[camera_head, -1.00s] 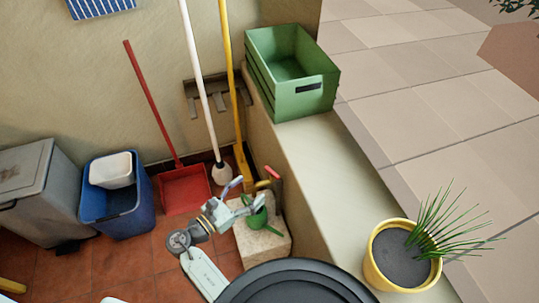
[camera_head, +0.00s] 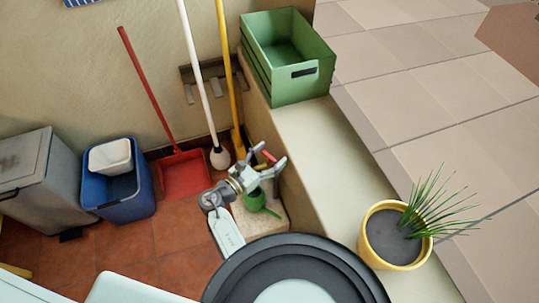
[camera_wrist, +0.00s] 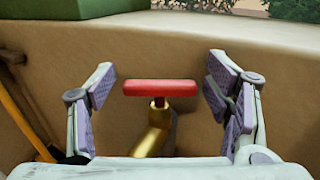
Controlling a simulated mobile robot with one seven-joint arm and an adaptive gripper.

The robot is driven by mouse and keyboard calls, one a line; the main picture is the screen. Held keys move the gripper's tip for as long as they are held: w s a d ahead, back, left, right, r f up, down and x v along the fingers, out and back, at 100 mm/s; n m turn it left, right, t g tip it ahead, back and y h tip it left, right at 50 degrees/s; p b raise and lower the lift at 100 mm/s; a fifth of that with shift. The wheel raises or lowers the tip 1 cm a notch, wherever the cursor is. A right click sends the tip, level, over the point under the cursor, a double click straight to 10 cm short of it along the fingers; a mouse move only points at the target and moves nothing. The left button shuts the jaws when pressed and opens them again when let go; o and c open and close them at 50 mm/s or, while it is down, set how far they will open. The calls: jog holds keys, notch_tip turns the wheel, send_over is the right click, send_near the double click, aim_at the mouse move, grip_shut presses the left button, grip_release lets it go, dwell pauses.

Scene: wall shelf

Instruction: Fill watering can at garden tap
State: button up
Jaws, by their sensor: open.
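The garden tap has a red bar handle (camera_wrist: 160,88) on a brass body (camera_wrist: 153,132). In the wrist view the handle lies crosswise, midway between the fingers of my gripper (camera_wrist: 162,95), which is open and apart from it on both sides. In the head view my gripper (camera_head: 268,157) is at the tap, with the red handle (camera_head: 268,156) partly showing between the fingers. A green watering can (camera_head: 255,199) sits below on a pale stone block (camera_head: 282,223). The can is partly hidden by my gripper and arm.
A low wall (camera_head: 318,150) rises right beside the tap, bearing a green crate (camera_head: 288,75) and a yellow pot with a spiky plant (camera_head: 372,255). A yellow-handled broom (camera_head: 230,90), white-handled plunger (camera_head: 203,95), red dustpan (camera_head: 183,178) and blue bin (camera_head: 122,208) stand left.

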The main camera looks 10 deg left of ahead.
jog(key=shift+c, duration=0.6)
jog(key=c, duration=1)
jog(key=m+g+h, duration=0.2)
jog(key=m+h, duration=0.1)
jog(key=shift+w+a+g+h, duration=0.1)
jog(key=shift+g+h, duration=0.3)
jog(key=shift+c, duration=0.2)
jog(key=shift+m+g+h, duration=1)
jog(key=shift+m+g, duration=0.1)
jog(key=shift+g, duration=0.3)
jog(key=o, duration=1.2)
jog(key=shift+c, duration=0.2)
jog(key=v, duration=1.2)
